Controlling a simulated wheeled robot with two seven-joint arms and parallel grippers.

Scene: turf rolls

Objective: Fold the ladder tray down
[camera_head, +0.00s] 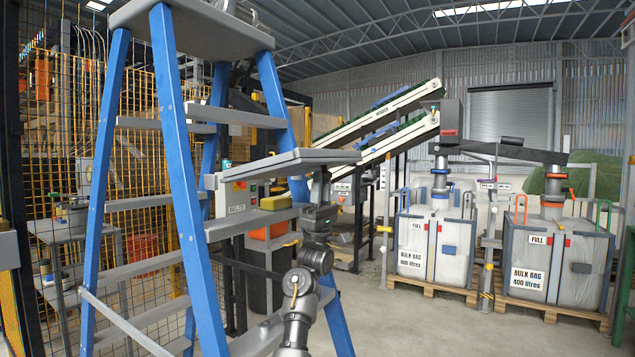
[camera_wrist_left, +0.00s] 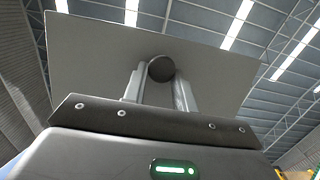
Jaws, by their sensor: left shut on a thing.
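The blue stepladder (camera_head: 178,180) with grey steps stands open at the left of the head view. Its grey flat tray (camera_head: 285,161) juts out to the right, close to level. My left gripper (camera_head: 322,187) is under the outer part of the tray. In the left wrist view, the tray's underside (camera_wrist_left: 90,60) fills the upper middle, and the two fingers of my left gripper (camera_wrist_left: 160,84) are shut on a dark round knob (camera_wrist_left: 160,68) below it. The tray's hinge is too small to make out. My right gripper is in neither view.
A yellow mesh fence (camera_head: 60,130) stands behind the ladder. Two bulk bags (camera_head: 428,262) (camera_head: 585,262) on pallets stand at the right. The floor (camera_head: 410,325) in front of them is clear.

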